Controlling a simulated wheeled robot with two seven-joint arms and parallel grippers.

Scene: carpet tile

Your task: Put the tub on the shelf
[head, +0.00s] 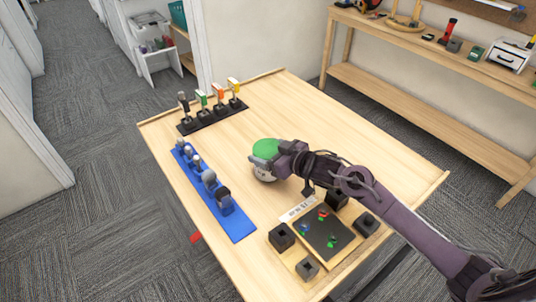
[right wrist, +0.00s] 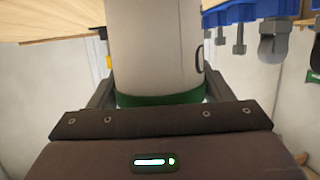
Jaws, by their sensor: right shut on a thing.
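The tub (head: 265,147) has a green lid and a pale body, and shows near the middle of the wooden table in the head view. My right gripper (head: 272,161) is shut on it near the lid. In the right wrist view the white tub (right wrist: 155,50) stands between the two fingers, its green band close to the palm. I cannot tell whether its base touches the table. A wooden bench at the back right has a top and a bare lower shelf (head: 420,110). My left gripper is not in view.
On the table (head: 290,95) are a black rack (head: 212,118) of colored-handled tools, a blue rack (head: 228,218) of metal parts, and a tray (head: 328,238) with black boxes around it. Several tools stand on the bench top. The table's far right part is clear.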

